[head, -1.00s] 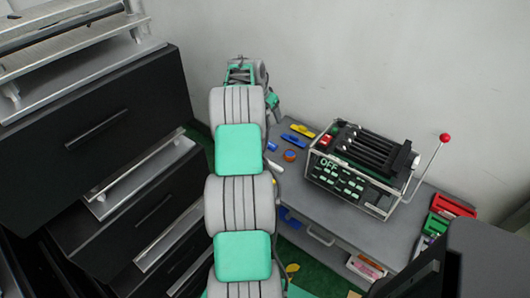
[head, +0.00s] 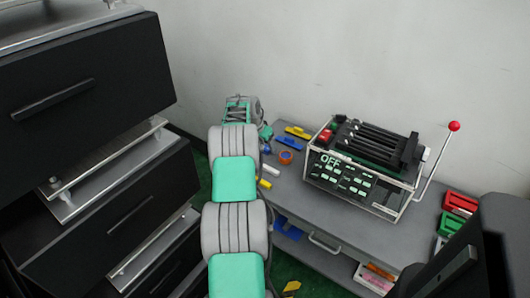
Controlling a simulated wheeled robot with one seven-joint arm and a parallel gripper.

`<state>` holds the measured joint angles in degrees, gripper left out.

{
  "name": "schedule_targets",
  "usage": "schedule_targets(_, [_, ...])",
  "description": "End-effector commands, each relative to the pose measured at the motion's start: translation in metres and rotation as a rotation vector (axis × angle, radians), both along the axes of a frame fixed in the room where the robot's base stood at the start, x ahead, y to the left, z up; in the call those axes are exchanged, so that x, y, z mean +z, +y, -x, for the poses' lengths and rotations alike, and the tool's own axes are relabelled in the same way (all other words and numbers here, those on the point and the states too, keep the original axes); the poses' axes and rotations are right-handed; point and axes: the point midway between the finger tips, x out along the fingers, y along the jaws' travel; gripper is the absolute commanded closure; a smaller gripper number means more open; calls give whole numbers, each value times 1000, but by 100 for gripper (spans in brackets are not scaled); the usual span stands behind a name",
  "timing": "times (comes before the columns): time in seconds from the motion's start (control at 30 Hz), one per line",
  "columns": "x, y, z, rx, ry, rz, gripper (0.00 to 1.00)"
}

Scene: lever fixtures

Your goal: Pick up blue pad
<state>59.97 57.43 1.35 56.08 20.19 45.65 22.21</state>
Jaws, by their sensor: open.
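A flat blue piece (head: 289,143) lies on the grey table (head: 335,215), just in front of a yellow piece. A smaller blue item (head: 266,149) lies to its left, close beside the far end of my arm. Another blue object (head: 287,228) sits on the shelf below the tabletop. I cannot tell for sure which is the blue pad; the flat piece looks most like one. My grey and teal arm reaches up the middle of the view, its far end left of the table's back corner. My gripper's fingers do not show; the arm's end hides them.
A device marked OFF (head: 365,165) with a red-knobbed lever (head: 454,126) stands on the table. An orange roll (head: 285,157), yellow piece (head: 298,132) and white piece (head: 271,169) lie near the blue piece. A black drawer cabinet (head: 90,90) stands left.

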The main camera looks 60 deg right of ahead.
Motion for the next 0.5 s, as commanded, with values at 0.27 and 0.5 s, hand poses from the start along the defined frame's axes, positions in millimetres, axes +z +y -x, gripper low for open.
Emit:
schedule_targets(0.27, [-7, -4, 0, 2, -1, 2, 29])
schedule_targets(0.5, [-7, -4, 0, 2, -1, 2, 47])
